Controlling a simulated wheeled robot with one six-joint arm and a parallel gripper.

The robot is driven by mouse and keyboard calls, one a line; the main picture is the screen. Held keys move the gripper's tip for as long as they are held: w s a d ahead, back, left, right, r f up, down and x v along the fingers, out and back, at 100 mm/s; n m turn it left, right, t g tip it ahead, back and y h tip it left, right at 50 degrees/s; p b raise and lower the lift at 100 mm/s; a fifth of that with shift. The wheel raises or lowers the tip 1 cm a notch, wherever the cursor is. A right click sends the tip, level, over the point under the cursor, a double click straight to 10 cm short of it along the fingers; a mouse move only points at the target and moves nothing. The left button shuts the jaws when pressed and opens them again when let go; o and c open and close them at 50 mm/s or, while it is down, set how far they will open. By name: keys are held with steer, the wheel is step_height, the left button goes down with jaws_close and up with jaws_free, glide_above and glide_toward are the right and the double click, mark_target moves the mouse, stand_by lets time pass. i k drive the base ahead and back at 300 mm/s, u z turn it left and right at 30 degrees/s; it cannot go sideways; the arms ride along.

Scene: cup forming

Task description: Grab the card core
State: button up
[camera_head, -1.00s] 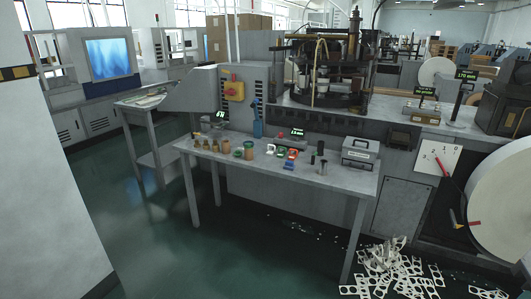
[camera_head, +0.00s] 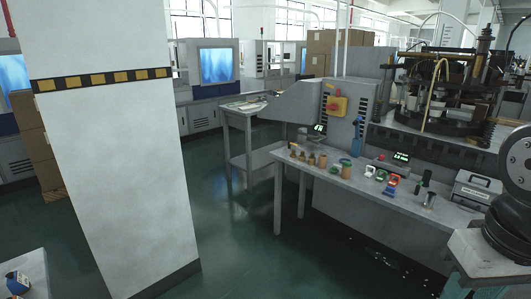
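I cannot single out the card core for certain. Several small brown and tan pieces (camera_head: 312,159) stand in a row near the left end of the long grey table (camera_head: 260,158), and they are too small to tell apart well. A tan cylinder (camera_head: 322,161) stands at the right end of that row, next to a green-topped piece (camera_head: 346,169). My gripper is not in view. A dark rounded arm part at the right edge seems to be mine, and it stands well apart from the brown pieces.
A wide white pillar (camera_head: 115,150) with a black and yellow band stands close at left. Green floor (camera_head: 235,225) lies open between it and the table. Small coloured items, a dark cylinder and a grey box (camera_head: 475,190) fill the table's right part. A blue carton (camera_head: 15,283) sits at lower left.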

mark_target(322, 164)
steer(key=u, duration=0.7)
steer(key=i, duration=0.7)
steer(key=u, duration=0.65)
steer(key=i, duration=2.2)
steer(key=z, duration=1.4)
steer(key=i, duration=0.95)
steer(key=z, duration=0.9)
